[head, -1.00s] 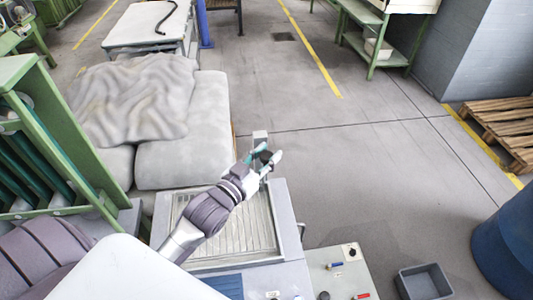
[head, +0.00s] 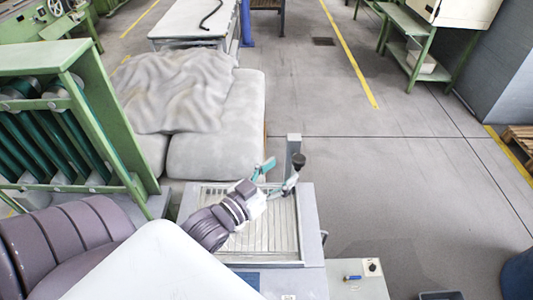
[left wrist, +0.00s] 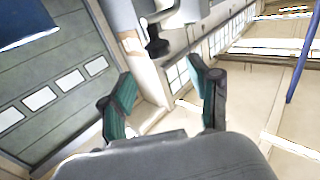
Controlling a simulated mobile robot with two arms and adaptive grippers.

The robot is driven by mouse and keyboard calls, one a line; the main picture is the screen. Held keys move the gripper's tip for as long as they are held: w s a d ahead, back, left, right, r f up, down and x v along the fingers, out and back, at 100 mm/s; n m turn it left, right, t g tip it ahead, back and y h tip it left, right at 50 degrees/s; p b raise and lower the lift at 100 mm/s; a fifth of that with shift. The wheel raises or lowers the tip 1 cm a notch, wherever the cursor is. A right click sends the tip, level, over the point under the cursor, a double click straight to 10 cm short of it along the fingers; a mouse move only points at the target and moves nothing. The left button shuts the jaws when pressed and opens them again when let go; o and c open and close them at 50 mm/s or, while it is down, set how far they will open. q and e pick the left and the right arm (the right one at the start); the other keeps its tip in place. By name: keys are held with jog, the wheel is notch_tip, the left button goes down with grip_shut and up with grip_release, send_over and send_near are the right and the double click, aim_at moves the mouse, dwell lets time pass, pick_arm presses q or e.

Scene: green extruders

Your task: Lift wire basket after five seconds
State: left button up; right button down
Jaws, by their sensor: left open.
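No wire basket can be made out for certain in either view. A ribbed, framed tray-like surface (head: 276,238) lies on a grey bench below my left arm. My left gripper (head: 277,177) is open and empty over the far edge of this surface, its teal fingers spread. A black knob (head: 299,160) on a grey post (head: 293,146) stands just right of the fingers. In the left wrist view the open fingers of my left gripper (left wrist: 164,98) have nothing between them. A dark knob-like part (left wrist: 157,42) shows beyond them. My right gripper is not in view.
A green rack (head: 75,115) stands close on the left. Cloth-covered padded blocks (head: 215,145) lie behind the bench. A blue drum (head: 518,275) is at the right edge. Open floor (head: 400,170) lies on the right.

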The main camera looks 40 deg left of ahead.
pick_arm(q)
jog(key=shift+s+a, duration=0.15)
jog(key=shift+s, duration=1.05)
jog(key=shift+s+a, duration=0.15)
jog(key=shift+s, duration=1)
